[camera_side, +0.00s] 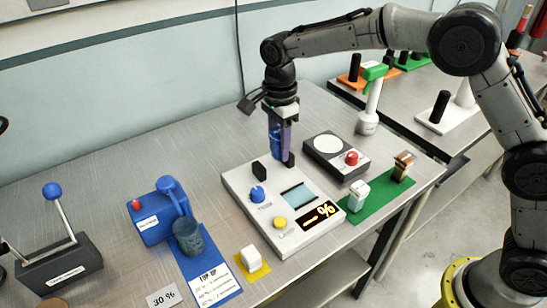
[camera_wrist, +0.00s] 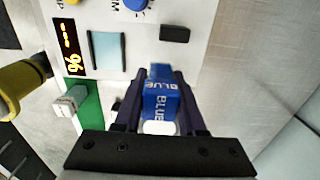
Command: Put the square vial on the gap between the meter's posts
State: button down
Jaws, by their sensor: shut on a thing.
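The square vial is blue with white "BLUE" lettering; it shows in the wrist view (camera_wrist: 160,102) between the fingers of my gripper (camera_wrist: 160,98). In the side view my gripper (camera_side: 281,140) points down over the meter's back edge, shut on the vial (camera_side: 275,138), which is partly covered by a finger. The meter (camera_side: 236,182) is a white box with a blue knob, yellow button, screen and "%" display. One black post (camera_side: 259,172) stands left of the gripper; it also shows in the wrist view (camera_wrist: 174,33). A second dark post (camera_side: 290,159) shows just below the fingers. Whether the vial touches the meter is unclear.
A green mat (camera_side: 374,205) right of the meter holds a white-and-clear vial (camera_side: 358,195) and a brown vial (camera_side: 403,165). A black-and-white device (camera_side: 336,155) stands close behind. A blue dispenser (camera_side: 160,217) and a cup (camera_side: 188,238) are left. The back-left table is clear.

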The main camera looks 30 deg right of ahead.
aim_at(274, 170)
jog(key=shift+w+a+f, duration=0.15)
jog(key=shift+w+f, duration=0.45)
jog(key=shift+f, duration=0.15)
jog(key=shift+w+f, duration=0.15)
jog(key=shift+f, duration=1.5)
jog(key=shift+f, duration=0.2)
jog(key=c, duration=0.5)
grip_release()
jog(key=shift+r, duration=0.1)
notch_tip(274, 170, up, 12)
jog(key=shift+r, duration=0.15)
